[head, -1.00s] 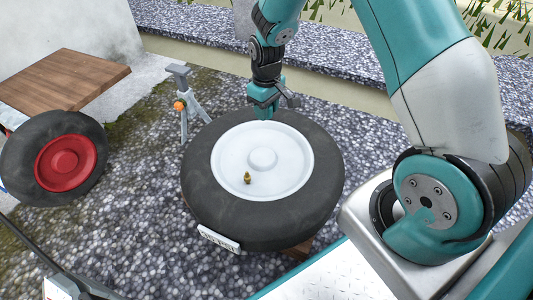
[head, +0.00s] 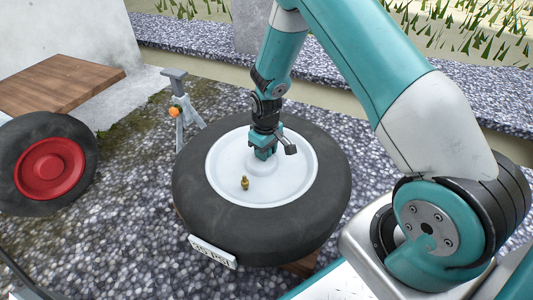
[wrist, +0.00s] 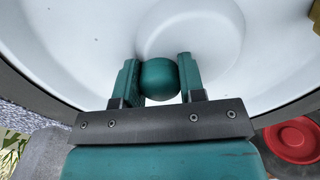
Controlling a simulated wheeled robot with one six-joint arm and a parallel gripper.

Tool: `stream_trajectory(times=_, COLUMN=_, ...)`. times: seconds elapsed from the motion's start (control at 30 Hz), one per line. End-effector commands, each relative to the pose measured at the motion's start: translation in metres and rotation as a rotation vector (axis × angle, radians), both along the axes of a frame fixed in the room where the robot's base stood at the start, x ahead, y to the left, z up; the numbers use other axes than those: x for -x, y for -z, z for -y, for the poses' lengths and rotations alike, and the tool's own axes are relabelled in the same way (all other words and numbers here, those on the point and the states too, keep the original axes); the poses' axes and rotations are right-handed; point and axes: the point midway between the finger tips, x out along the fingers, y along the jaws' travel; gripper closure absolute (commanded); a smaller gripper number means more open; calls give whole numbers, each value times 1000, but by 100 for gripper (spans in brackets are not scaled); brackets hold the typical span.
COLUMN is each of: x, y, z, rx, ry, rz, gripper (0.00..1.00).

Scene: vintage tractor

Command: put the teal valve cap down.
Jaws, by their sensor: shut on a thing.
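The teal valve cap (wrist: 159,79) shows in the wrist view as a rounded teal piece between the two fingers of my gripper (wrist: 160,82). My gripper is shut on it. In the head view my gripper (head: 264,154) is over the white wheel disc (head: 285,185), close to its raised hub. The cap is hidden by the gripper in the head view. I cannot tell whether the cap touches the disc. A brass valve (head: 245,183) stands on the disc, to the left of and nearer than my gripper.
The disc sits inside a large black tyre (head: 205,222) lying flat, with a white pressure plate (head: 212,252) at its front. A grey stand (head: 180,110) with an orange knob is behind left. A red-hubbed wheel (head: 45,170) and a wooden board (head: 60,82) are at left.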

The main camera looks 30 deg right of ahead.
Motion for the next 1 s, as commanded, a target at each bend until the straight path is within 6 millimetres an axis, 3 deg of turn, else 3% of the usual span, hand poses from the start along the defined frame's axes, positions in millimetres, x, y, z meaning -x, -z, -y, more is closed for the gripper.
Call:
stream_trajectory(times=0.23, x=0, y=1, z=0, rx=0, ry=0, rz=0, gripper=86)
stream_trajectory(times=0.27, x=0, y=2, z=0, rx=0, ry=0, rz=1, gripper=61)
stream_trajectory(times=0.37, x=0, y=1, z=0, rx=0, ry=0, rz=1, gripper=38)
stream_trajectory(times=0.7, x=0, y=-4, z=0, rx=1, ry=0, rz=1, gripper=38)
stream_trajectory(times=1.0, x=-1, y=-66, z=0, rx=0, ry=0, rz=3, gripper=38)
